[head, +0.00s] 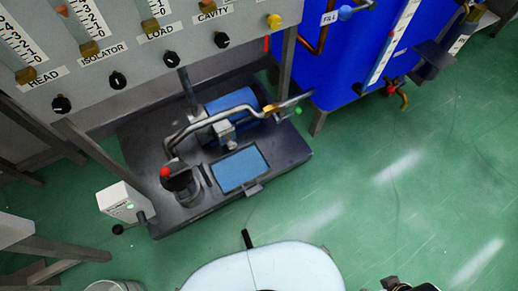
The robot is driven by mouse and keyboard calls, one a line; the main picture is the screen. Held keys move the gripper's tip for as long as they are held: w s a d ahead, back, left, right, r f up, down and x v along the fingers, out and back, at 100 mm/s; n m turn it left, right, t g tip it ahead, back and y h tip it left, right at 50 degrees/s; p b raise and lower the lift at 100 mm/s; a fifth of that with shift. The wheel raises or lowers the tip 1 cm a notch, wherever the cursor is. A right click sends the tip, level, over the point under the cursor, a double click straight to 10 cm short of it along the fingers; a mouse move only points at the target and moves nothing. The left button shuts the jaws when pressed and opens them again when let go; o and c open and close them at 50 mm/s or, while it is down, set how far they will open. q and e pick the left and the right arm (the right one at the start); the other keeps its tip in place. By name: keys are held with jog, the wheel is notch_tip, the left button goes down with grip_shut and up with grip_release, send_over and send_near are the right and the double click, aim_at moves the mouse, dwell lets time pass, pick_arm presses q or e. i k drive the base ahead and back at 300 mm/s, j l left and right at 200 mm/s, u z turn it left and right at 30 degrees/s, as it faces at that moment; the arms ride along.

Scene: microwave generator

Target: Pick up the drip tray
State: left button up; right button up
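What looks like the drip tray (262,157) is a shallow rectangle with a dark rim and a flat blue inside. It sits on the front part of a dark skid base (292,158) in the head view, with a small dark tab at its front edge. Nothing of mine touches it. Dark parts that look like my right gripper (405,286) show at the bottom edge, right of my white body and well away from the tray. They are cut off, so their opening is hidden. My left gripper is not in view.
A blue pump motor (232,103) and bent metal pipes (190,128) stand behind the tray. A dark round pot (183,185) is left of it, with a white box (123,202) beyond. A blue tank (350,50) stands at back right. Green floor right of the skid is clear.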

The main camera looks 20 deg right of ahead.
aim_at(238, 169)
jog(key=z, duration=0.25)
jog(key=k+l, duration=0.2)
jog(key=k, duration=0.15)
jog(key=k+l+u, duration=0.15)
jog(key=u, duration=2.05)
jog(key=l+z, duration=0.95)
